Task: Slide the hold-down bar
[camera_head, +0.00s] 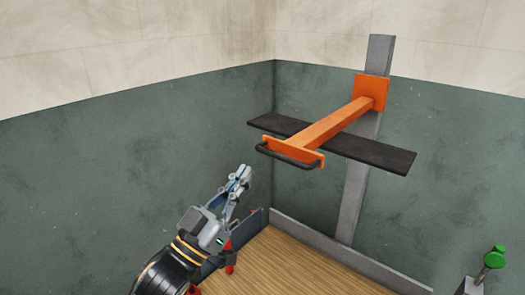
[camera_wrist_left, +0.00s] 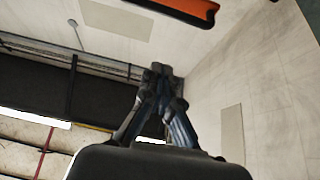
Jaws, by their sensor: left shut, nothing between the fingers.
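The hold-down bar (camera_head: 335,122) is an orange arm reaching forward from an orange carriage (camera_head: 371,92) on a grey upright post (camera_head: 352,190). A black handle (camera_head: 287,155) hangs at its near end, and a long black board (camera_head: 385,155) lies crosswise under it. My left gripper (camera_head: 245,172) is shut and empty, to the left of the handle and lower in the picture, apart from it. In the left wrist view the shut fingers (camera_wrist_left: 160,72) point up, and an orange and black piece (camera_wrist_left: 180,8), likely the bar's end, shows at the top edge. My right gripper is out of view.
A wooden surface (camera_head: 290,265) with a grey rail (camera_head: 335,250) lies below the bar. A green knob (camera_head: 494,257) stands at the lower right. Green and cream walls (camera_head: 180,125) meet in a corner behind. The space between gripper and handle looks clear.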

